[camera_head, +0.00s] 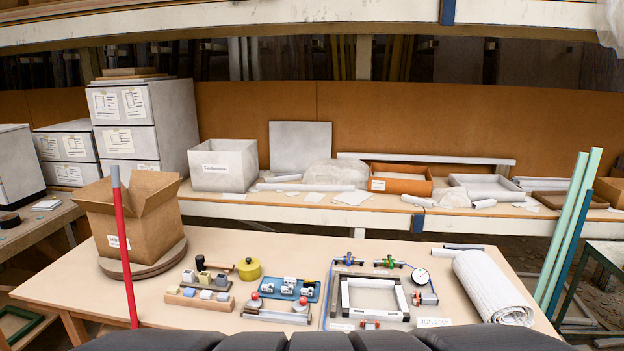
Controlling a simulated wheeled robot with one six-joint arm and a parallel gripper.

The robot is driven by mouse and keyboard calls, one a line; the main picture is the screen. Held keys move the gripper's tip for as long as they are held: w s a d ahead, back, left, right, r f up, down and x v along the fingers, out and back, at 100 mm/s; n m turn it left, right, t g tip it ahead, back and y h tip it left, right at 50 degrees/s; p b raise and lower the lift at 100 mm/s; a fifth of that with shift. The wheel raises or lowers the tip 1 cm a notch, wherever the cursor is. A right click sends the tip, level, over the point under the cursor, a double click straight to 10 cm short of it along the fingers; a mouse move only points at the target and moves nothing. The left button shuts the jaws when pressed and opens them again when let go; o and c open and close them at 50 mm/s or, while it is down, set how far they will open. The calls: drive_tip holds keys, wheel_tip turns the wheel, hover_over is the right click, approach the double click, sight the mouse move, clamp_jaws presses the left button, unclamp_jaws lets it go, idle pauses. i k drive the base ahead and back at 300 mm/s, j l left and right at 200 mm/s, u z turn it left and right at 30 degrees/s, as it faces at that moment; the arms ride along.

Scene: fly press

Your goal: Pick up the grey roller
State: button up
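No single thing is plainly the grey roller, and I cannot tell which it is. A short pale grey cylinder (443,252) lies near the back right edge of the table, close to a thin light tube (463,246). A large ribbed whitish-grey roll (490,288) lies at the table's right side. A grey bar-like fixture with red knobs (275,316) sits near the front middle. My gripper is not in view. Only dark grey parts, apparently of my own body, show along the bottom edge.
The wooden table (345,250) holds a cardboard box (135,225), a yellow round item (248,268), small blocks on boards and a black-and-white frame (375,297). A red pole (124,250) stands at left, green poles (570,228) at right. The table's back middle is clear.

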sight(308, 292)
drive_tip(key=k+j, duration=0.15)
drive_tip(key=l, duration=0.15)
drive_tip(key=k+j, duration=0.45)
drive_tip(key=i+u, duration=0.2)
drive_tip(key=i, duration=0.25)
drive_tip(key=i+l+u, duration=0.2)
drive_tip(key=i, duration=0.25)
drive_tip(key=i+l+u, duration=0.2)
drive_tip(key=i, duration=0.25)
drive_tip(key=i+l+u, duration=0.2)
drive_tip(key=i, duration=0.2)
drive_tip(key=l, duration=0.05)
